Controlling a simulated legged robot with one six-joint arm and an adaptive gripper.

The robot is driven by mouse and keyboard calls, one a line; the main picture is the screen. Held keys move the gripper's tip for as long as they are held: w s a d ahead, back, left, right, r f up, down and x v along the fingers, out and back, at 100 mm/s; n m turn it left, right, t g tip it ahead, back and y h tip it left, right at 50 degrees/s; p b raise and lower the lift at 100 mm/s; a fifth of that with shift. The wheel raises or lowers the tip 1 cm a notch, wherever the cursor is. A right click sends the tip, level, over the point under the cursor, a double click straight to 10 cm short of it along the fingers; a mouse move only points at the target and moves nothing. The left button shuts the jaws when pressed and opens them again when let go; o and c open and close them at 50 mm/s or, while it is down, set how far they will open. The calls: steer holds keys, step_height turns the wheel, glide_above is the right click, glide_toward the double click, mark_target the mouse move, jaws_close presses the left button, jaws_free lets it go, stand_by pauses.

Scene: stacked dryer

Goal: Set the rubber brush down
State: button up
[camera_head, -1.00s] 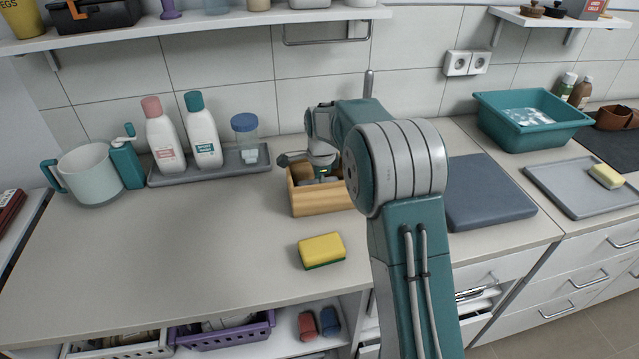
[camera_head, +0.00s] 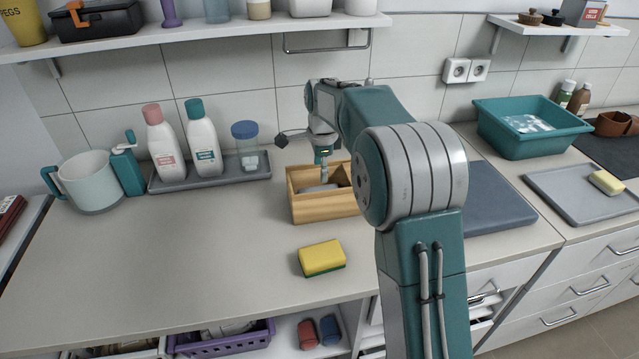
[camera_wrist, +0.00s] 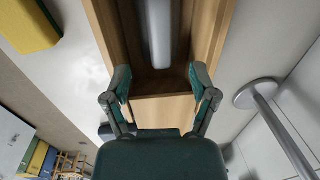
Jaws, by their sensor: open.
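A wooden box (camera_head: 322,207) with an open top stands on the counter at mid-picture. A long grey object (camera_head: 318,188), which looks like the rubber brush, lies in it. In the wrist view this grey brush (camera_wrist: 159,35) lies lengthwise inside the wooden box (camera_wrist: 112,30), and its far end is cut off. My gripper (camera_head: 324,172) is above the box, partly hidden by my arm in the head view. In the wrist view my gripper (camera_wrist: 161,77) has its two fingers spread apart with nothing between the tips.
A yellow sponge (camera_head: 321,257) lies in front of the box. A grey tray (camera_head: 210,179) with bottles and a jar stands to the left. A metal stand (camera_wrist: 258,93) is beside the box. A shelf (camera_head: 200,36) hangs above. The left counter front is clear.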

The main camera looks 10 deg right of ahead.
steer(key=s+r+n+t, duration=0.2)
steer(key=s+r+n, duration=0.85)
steer(key=s, duration=0.75)
steer(key=s+f+n+t, duration=0.2)
steer(key=s+n, duration=0.5)
steer(key=s, duration=1.1)
steer(key=shift+f+t, duration=0.3)
steer(key=shift+f, duration=0.35)
steer(key=shift+n, duration=0.25)
steer(key=shift+c, duration=0.2)
